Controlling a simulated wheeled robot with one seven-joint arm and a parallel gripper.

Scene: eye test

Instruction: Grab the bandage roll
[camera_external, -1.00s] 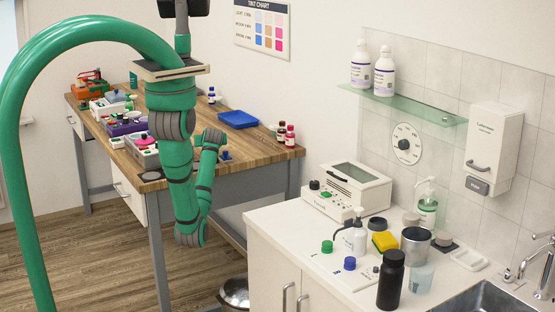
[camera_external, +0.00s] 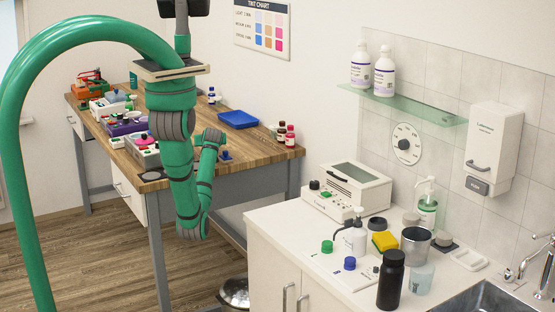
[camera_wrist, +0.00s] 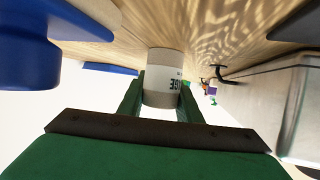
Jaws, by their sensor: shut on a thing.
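In the wrist view, the bandage roll (camera_wrist: 162,60) is a beige cylinder with a white band carrying dark, only partly readable letters. My gripper (camera_wrist: 159,100) has its two green fingers on either side of the roll, shut on it. The view is upside down, with the wooden table top (camera_wrist: 205,38) along the upper edge. The roll's end is close to the wood; I cannot tell whether it touches. In the external view my arm reaches over the front of the wooden table (camera_external: 262,150), and the roll and fingertips are hidden there.
A blue object (camera_wrist: 35,45) is close at the left of the wrist view, and a pale metallic box (camera_wrist: 285,95) at the right. A blue tray (camera_external: 239,119) and red-capped bottles (camera_external: 290,136) stand farther along the table. The white counter (camera_external: 285,222) is at the right.

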